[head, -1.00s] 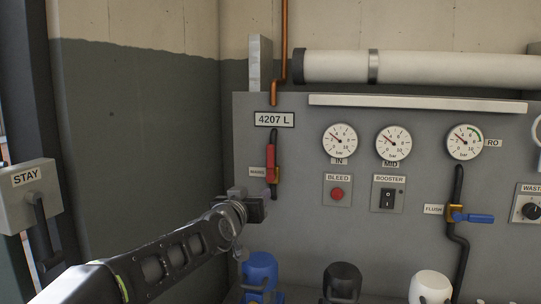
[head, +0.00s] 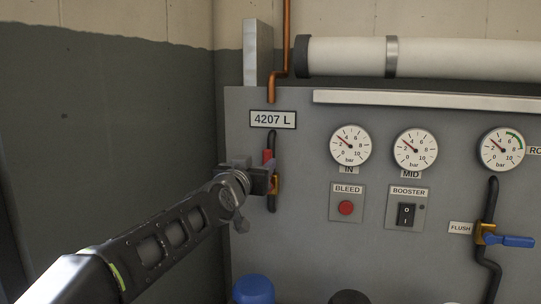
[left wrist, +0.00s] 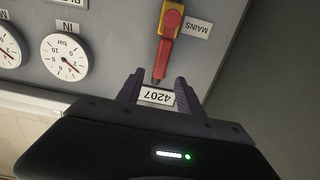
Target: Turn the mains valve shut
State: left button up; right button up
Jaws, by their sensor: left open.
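The mains valve has a red lever (head: 268,156) that stands upright, in line with its dark pipe on the grey panel. Its brass body (head: 275,184) is partly hidden behind my gripper. My left gripper (head: 264,178) is in front of the valve, at the lever's left and lower part. In the left wrist view, upside down, the red lever (left wrist: 163,57) points toward my open left gripper (left wrist: 158,84). The lever's dark end lies between the fingertips or just beyond them; I cannot tell the depth. The fingers do not grip it. My right gripper is not in view.
A blue-handled flush valve (head: 510,241) is at the right. A blue canister top (head: 253,289) stands below my gripper.

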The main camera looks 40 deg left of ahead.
aim_at(266, 157)
pick_arm(q)
jog(key=p+x, duration=0.3)
jog(key=x, duration=0.3)
jog(key=shift+w+a+r, duration=0.1)
jog(key=shift+w+r, duration=0.05)
jog(key=shift+w+a, duration=0.2)
jog(key=shift+w, duration=0.4)
grip_shut()
dwell(1.1)
